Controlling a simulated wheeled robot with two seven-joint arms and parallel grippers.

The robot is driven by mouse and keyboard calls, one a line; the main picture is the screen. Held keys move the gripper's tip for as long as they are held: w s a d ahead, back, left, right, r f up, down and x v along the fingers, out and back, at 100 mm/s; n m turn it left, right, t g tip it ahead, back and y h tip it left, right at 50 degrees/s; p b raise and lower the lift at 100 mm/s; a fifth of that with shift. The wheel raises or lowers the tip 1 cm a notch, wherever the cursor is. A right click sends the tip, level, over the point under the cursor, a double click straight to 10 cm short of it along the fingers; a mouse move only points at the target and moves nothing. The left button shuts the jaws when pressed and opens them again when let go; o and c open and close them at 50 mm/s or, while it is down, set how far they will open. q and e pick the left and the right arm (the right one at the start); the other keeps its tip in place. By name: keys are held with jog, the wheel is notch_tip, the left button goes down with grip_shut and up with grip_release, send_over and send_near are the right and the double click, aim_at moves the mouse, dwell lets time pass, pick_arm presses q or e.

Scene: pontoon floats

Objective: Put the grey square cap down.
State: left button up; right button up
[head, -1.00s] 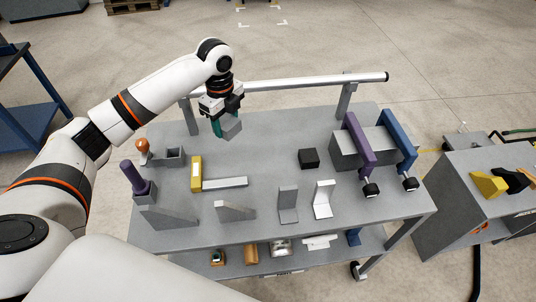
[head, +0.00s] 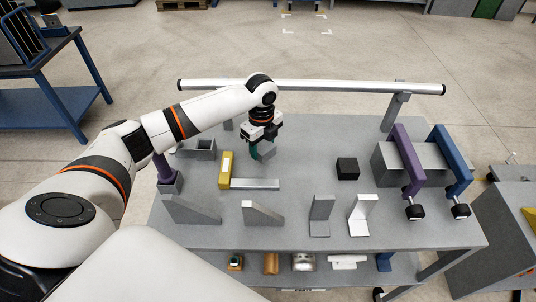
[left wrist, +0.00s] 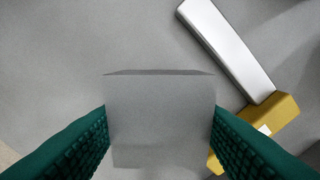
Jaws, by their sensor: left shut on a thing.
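My left gripper (head: 260,149) is shut on the grey square cap (head: 268,153), which is partly hidden by the fingers in the head view. In the left wrist view the cap (left wrist: 160,118) sits between the two green ribbed fingers, its flat face toward the camera. I cannot tell whether the cap touches the table. My right gripper is not in view.
A silver bar (head: 256,184) lies against the yellow block, close to the cap. A grey open box (head: 200,150) stands left of the gripper. A black block (head: 347,168) is to the right. A rail (head: 330,88) runs along the back. Table space right of the gripper is clear.

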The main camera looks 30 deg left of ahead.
aim_at(262, 154)
pick_arm(q)
notch_tip(262, 154, down, 4)
jog(key=shift+r+p, duration=0.1)
jog(key=shift+p, duration=0.2)
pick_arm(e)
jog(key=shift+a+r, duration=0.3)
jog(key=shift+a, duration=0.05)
pick_arm(q)
jog(key=shift+f, duration=0.25)
jog(key=o, duration=1)
jog(key=shift+c, duration=0.2)
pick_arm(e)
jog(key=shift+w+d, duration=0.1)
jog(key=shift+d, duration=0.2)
pick_arm(q)
jog(key=shift+r, duration=0.15)
notch_tip(262, 154, up, 12)
jog(key=shift+b, duration=0.65)
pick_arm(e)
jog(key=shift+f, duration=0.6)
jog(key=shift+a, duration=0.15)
